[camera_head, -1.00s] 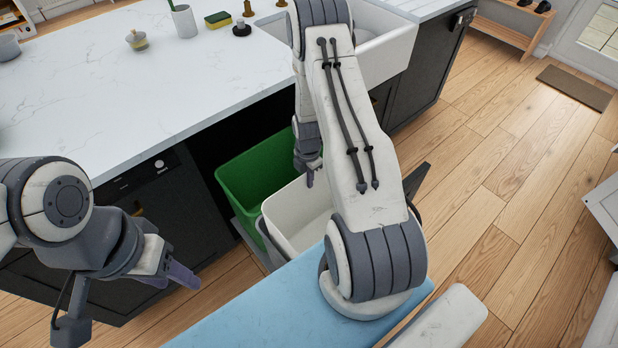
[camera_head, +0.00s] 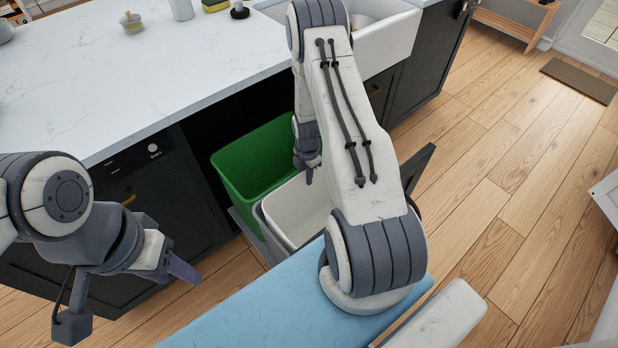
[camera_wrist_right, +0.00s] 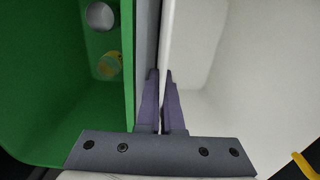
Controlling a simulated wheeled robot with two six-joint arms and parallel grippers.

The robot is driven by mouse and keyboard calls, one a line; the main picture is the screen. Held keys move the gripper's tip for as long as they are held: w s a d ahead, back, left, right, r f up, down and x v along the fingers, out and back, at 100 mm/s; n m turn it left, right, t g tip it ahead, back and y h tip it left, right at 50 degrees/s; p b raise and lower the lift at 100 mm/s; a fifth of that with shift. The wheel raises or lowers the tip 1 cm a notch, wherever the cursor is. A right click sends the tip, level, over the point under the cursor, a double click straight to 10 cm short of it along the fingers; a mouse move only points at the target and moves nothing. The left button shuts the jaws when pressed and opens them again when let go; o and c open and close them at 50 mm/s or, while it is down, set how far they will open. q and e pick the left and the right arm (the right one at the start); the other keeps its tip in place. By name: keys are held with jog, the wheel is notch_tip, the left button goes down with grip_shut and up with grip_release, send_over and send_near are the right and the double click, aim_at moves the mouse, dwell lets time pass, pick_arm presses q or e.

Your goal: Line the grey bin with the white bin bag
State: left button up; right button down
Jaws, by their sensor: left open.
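The grey bin (camera_head: 272,237) stands in the pulled-out unit under the counter, beside the green bin. The white bin bag (camera_head: 300,212) sits inside it, and the wrist view shows its pale inner side (camera_wrist_right: 225,75). My right gripper (camera_head: 306,176) points down at the rim between the two bins. In the wrist view its fingers (camera_wrist_right: 162,105) are close together, one on each side of the bag's thin white edge. My right arm hides the bin's right part. My left gripper (camera_head: 185,268) is open and empty, in front of the dark cabinet, left of the bins.
The green bin (camera_head: 255,160) holds a grey ball (camera_wrist_right: 100,16) and a yellowish item (camera_wrist_right: 109,66). The white counter (camera_head: 110,80) lies behind, with a sink (camera_head: 385,45) at right. A dark panel edge (camera_head: 420,168) rises right of the bins. The floor at right is clear.

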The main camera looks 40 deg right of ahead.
jog(key=shift+s+f, duration=0.55)
jog(key=shift+f, duration=0.35)
jog(key=c, duration=1)
grip_release()
jog(key=shift+s+b, duration=0.1)
jog(key=shift+b, duration=0.2)
jog(key=shift+f, duration=0.1)
jog(key=shift+s, duration=0.1)
jog(key=shift+a, duration=0.1)
notch_tip(320, 180, up, 20)
jog(key=p, duration=1.6)
jog(key=shift+w+p, duration=0.4)
jog(key=shift+w, duration=0.05)
